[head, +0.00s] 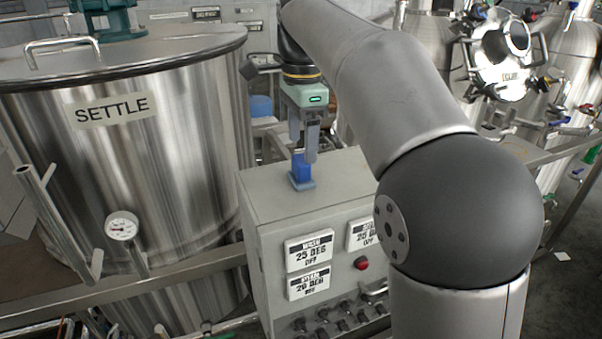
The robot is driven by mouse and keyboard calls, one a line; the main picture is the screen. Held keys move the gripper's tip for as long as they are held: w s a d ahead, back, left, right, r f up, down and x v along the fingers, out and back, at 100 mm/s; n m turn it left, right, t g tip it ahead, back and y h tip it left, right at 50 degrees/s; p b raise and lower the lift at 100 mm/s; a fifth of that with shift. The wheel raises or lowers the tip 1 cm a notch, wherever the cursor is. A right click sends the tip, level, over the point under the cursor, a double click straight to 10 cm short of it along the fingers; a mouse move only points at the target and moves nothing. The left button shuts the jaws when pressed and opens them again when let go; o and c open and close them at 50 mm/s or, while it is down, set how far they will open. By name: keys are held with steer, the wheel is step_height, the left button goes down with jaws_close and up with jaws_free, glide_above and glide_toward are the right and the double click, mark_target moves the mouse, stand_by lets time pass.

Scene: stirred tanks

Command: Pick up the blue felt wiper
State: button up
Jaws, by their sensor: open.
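The blue felt wiper (301,170) stands on top of the grey control cabinet (267,197), near its back left part. It has a bright blue upper block and a paler, wider base. My gripper (304,156) points down right at the wiper, with its two grey fingers apart. The left finger ends near the wiper's top, and the right finger reaches down beside its right side. I cannot tell whether either finger touches it. The wiper's far side is hidden.
A large steel tank marked SETTLE (180,150) stands close on the left. Steel vessels with valves (500,60) stand at the back right. My arm covers the cabinet's right part. The cabinet front carries display panels (309,251) and a red button (361,263).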

mark_target(301, 158)
steer(key=f, duration=0.2)
steer(key=s+f, duration=0.1)
steer(key=shift+a+f, duration=0.15)
steer(key=shift+f, duration=0.2)
steer(key=shift+w+f, duration=0.1)
steer(key=shift+f, duration=0.4)
steer(key=c, duration=1.1)
steer(key=shift+r, duration=0.1)
